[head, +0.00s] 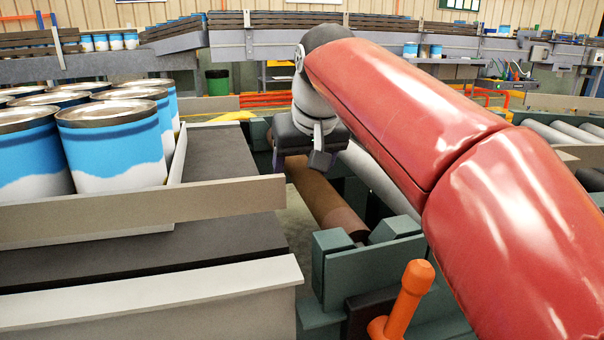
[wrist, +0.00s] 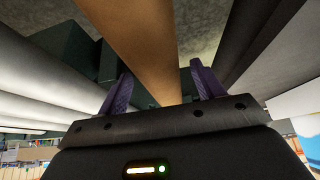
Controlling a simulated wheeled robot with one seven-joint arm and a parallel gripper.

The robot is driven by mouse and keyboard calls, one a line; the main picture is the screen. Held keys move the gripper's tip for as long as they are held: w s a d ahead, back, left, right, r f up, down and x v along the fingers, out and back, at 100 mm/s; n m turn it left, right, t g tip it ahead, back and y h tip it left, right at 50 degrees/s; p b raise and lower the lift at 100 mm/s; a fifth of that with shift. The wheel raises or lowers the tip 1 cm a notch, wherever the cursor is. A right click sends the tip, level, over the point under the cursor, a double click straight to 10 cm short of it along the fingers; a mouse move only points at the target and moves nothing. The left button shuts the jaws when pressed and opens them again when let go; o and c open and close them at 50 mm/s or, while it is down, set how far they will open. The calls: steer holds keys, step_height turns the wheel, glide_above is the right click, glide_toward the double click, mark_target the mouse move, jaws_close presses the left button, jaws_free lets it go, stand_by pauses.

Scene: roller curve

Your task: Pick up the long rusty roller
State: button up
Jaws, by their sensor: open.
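The long rusty roller (head: 325,201) is a brown cylinder lying in the green frame, its near end close to a green bracket. In the wrist view the rusty roller (wrist: 158,50) runs down the middle of the picture, between the two purple fingertips. My gripper (wrist: 158,85) is open, with one finger on each side of the roller and a gap showing on both sides. In the head view my gripper (head: 318,160) is over the roller's far part, and my red arm hides some of the frame. I cannot tell whether the fingers touch the roller.
Grey rollers (wrist: 40,80) lie beside it in the wrist view. A green bracket (head: 365,260) and an orange handle (head: 405,300) stand near the roller's near end. Blue and white cans (head: 110,150) stand on the conveyor at left, behind a beige rail (head: 140,208).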

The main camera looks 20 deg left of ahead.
jaws_close()
steer(key=shift+r, duration=0.15)
steer(key=shift+r, duration=0.1)
stand_by(0.3)
